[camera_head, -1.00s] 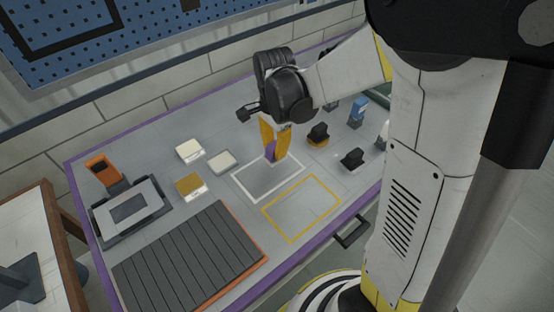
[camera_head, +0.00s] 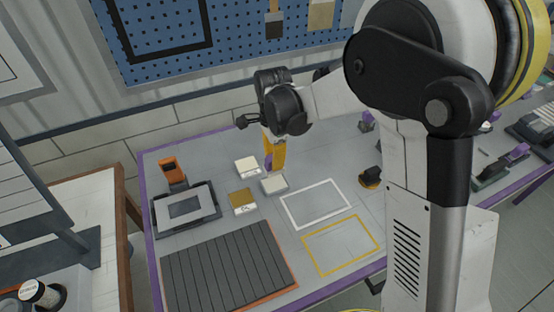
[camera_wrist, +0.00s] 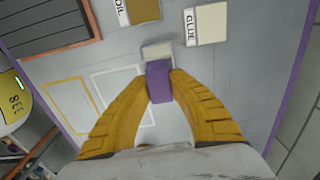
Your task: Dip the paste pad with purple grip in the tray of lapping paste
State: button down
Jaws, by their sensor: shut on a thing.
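My gripper (camera_head: 272,166) is shut on the purple grip (camera_head: 268,161) of the paste pad. In the wrist view the purple grip (camera_wrist: 159,84) sits between the yellow fingertips.
A white outline (camera_head: 316,204) and a yellow outline (camera_head: 341,244) on the bench are empty. A ribbed dark mat (camera_head: 228,268) lies at the front left. A grey fixture (camera_head: 186,210) and an orange device (camera_head: 173,172) stand further left. A black-topped item (camera_head: 370,177) stands right.

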jog(key=shift+f, duration=0.1)
jog(key=shift+f+b, duration=2.2)
jog(key=shift+f, duration=0.5)
jog(key=shift+f+b, duration=0.45)
jog(key=shift+f, duration=0.05)
jog(key=shift+f, duration=0.25)
jog(key=shift+b, duration=0.75)
dwell(1.1)
dwell(0.3)
jog(key=shift+r+p, duration=2.35)
jog(key=shift+r, duration=1.2)
